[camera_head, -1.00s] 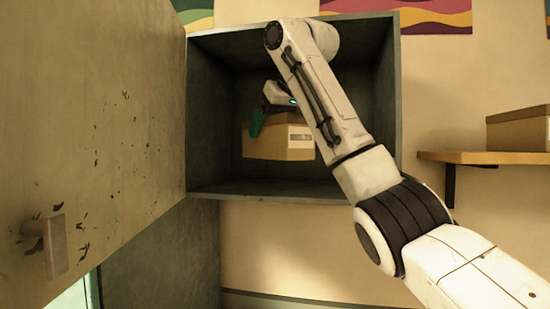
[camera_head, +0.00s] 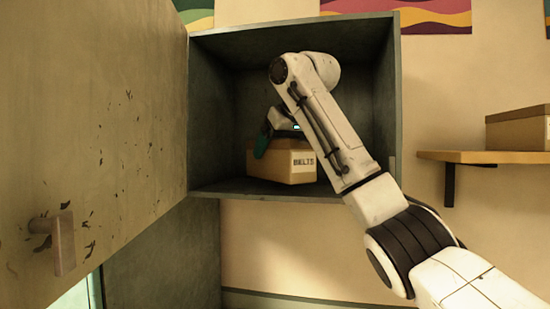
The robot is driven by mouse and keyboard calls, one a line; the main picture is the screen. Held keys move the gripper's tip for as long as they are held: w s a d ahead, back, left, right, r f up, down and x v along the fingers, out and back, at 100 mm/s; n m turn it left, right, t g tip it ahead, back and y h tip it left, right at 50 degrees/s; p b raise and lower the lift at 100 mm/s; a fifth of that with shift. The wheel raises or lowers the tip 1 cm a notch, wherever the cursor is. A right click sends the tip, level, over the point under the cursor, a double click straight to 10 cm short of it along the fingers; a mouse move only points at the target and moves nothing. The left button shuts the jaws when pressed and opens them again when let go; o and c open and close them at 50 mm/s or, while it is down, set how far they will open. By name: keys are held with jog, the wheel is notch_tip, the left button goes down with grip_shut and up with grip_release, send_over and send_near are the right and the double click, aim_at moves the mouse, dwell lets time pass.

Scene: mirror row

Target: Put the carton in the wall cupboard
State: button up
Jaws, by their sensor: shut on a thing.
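The carton (camera_head: 278,166) is a brown box with a white label reading "BELTS". It is inside the open wall cupboard (camera_head: 292,193), a dark grey box on the wall, close above its floor; I cannot tell whether it touches the floor. My gripper (camera_head: 262,146) has reached into the cupboard and is shut on the carton at its upper left. One dark teal finger shows on the carton's left side; the other finger is hidden. My arm covers the cupboard's right part.
The cupboard door (camera_head: 95,130) stands open on the left, with a handle (camera_head: 62,243) low on it. A wooden shelf (camera_head: 490,157) on the right wall bears another brown box (camera_head: 518,131). The cupboard's left side is free around the carton.

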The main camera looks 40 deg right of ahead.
jog(key=shift+f, duration=0.75)
jog(key=shift+s+f, duration=0.1)
jog(key=shift+s, duration=0.05)
jog(key=shift+w+d+f, duration=0.15)
jog(key=shift+w+f, duration=0.05)
jog(key=shift+w, duration=0.15)
jog(key=shift+s, duration=0.15)
jog(key=shift+f, duration=0.1)
jog(key=o, duration=1.1)
jog(key=shift+o, duration=0.2)
jog(key=shift+r, duration=0.2)
jog(key=b+v, duration=0.4)
jog(key=v, duration=0.8)
